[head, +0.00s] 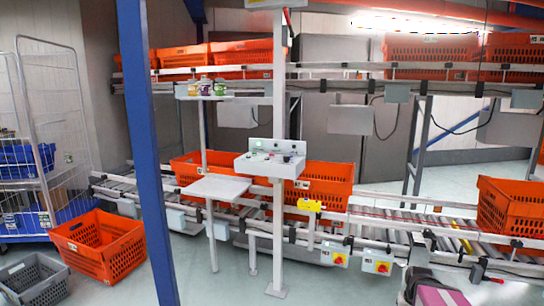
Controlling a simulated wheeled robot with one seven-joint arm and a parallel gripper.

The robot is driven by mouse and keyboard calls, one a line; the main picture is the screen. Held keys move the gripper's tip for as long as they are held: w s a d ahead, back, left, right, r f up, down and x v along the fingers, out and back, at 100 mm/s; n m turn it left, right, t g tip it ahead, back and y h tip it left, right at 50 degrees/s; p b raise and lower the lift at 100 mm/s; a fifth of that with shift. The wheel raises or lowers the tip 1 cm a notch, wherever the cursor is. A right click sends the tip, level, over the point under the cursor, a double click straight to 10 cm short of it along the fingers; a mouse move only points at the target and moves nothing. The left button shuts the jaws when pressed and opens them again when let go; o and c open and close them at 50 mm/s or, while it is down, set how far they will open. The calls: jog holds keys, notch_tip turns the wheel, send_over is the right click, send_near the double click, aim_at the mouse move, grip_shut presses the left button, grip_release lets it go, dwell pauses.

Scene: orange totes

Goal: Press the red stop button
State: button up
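A yellow device (309,205) is fixed on the conveyor edge to the right of the post. My gripper is not in view.
A blue post (147,150) stands at front left. An orange tote (98,245) and a grey crate (33,280) are on the floor, beside a wire trolley (45,130). A small grey table (215,188) stands left of the white post (279,225).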

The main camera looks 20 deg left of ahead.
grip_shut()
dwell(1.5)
